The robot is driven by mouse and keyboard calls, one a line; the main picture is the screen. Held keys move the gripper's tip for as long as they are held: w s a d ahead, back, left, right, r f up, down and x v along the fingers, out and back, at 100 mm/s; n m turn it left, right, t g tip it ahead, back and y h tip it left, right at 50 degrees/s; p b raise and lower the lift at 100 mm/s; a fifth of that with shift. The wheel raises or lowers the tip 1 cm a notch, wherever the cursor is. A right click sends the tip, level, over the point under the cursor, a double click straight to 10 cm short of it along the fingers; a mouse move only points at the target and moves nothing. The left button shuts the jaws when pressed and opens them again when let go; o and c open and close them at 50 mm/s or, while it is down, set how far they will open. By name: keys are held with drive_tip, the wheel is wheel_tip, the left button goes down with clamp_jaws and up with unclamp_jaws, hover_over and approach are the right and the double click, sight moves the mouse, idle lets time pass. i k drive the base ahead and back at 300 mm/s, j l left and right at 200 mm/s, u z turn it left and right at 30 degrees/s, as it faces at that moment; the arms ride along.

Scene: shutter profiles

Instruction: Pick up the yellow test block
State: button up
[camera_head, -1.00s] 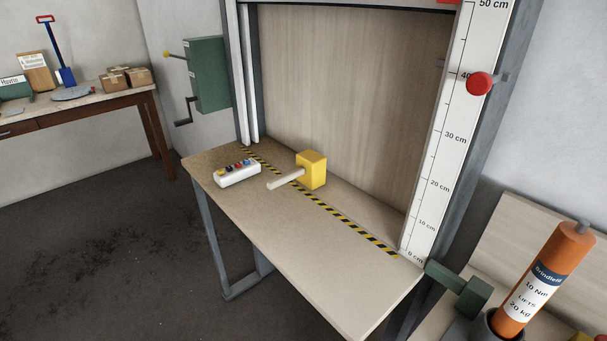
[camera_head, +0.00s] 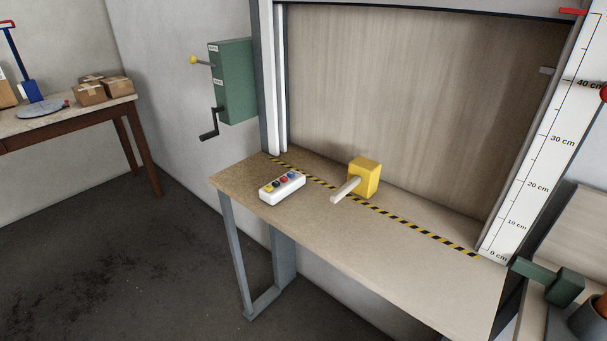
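The yellow test block (camera_head: 364,177) stands on the wooden bench (camera_head: 410,263) in front of the tall wooden panel. A pale round handle (camera_head: 346,189) sticks out from it toward the front left. The block is at the black and yellow striped line (camera_head: 424,232), near its middle. My gripper is not in view.
A white control box (camera_head: 282,186) with coloured buttons lies left of the block. A green crank box (camera_head: 232,82) hangs on the wall. The scale post (camera_head: 535,160) borders the bench at right, beside a green bracket (camera_head: 553,282). The bench front is clear.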

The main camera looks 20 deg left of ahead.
sight(363, 173)
drive_tip(key=i+j, duration=0.1)
drive_tip(key=j, duration=0.3)
drive_tip(key=i+j+u, duration=0.1)
drive_tip(key=j, duration=0.3)
drive_tip(key=i+j, duration=0.1)
drive_tip(key=j, duration=0.25)
drive_tip(key=i+j, duration=0.1)
drive_tip(key=j, duration=0.3)
drive_tip(key=i+j+u, duration=0.1)
drive_tip(key=j, duration=0.3)
drive_tip(key=i+j, duration=0.15)
drive_tip(key=j, duration=0.2)
